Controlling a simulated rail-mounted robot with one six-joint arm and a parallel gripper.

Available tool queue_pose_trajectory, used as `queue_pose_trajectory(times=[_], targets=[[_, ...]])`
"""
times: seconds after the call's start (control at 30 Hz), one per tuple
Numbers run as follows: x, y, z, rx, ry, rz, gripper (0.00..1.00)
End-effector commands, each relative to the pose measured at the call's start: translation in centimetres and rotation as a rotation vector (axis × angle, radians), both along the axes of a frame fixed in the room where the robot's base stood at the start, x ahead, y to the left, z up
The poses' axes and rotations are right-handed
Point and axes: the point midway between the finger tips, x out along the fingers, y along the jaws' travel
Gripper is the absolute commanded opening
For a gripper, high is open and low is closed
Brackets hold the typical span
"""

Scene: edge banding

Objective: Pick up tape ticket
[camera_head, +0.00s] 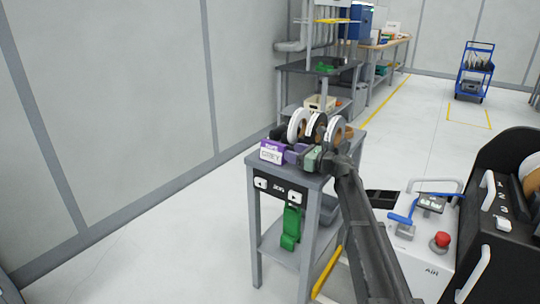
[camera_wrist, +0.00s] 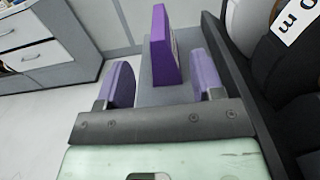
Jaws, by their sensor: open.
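The tape ticket (camera_head: 271,152), a small purple and white card with dark print, stands on the front left corner of the small grey table (camera_head: 256,170). In the wrist view the ticket (camera_wrist: 161,48) is upright, seen nearly edge-on, with its purple side facing me. My gripper (camera_head: 293,155) is beside the ticket, to its right in the head view. In the wrist view my gripper (camera_wrist: 162,82) is open with its two purple finger pads apart. The ticket shows beyond the pads, in line with the gap, and nothing is held.
Several tape rolls (camera_head: 299,124) stand in a black rack behind the ticket; the rack's dark side (camera_wrist: 282,88) and a white label (camera_wrist: 296,22) are close on the right in the wrist view. A machine (camera_head: 504,200) stands at the right.

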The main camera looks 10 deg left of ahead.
Motion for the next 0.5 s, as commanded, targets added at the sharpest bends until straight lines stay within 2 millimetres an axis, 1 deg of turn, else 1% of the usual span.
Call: queue_pose_trajectory(times=[0.03,0.1,0.27,0.37,0.5], targets=[[0.6,1.0,0.0,0.0,-0.001,0.002,0.61],[1.0,1.7,0.0,-0.001,0.0,0.001,0.61],[1.1,2.2,-0.1,-0.002,-0.001,0.001,0.61],[1.9,3.5,-0.4,-0.002,-0.001,0.002,0.61],[3.1,5.9,-0.5,-0.002,-0.001,0.002,0.61]])
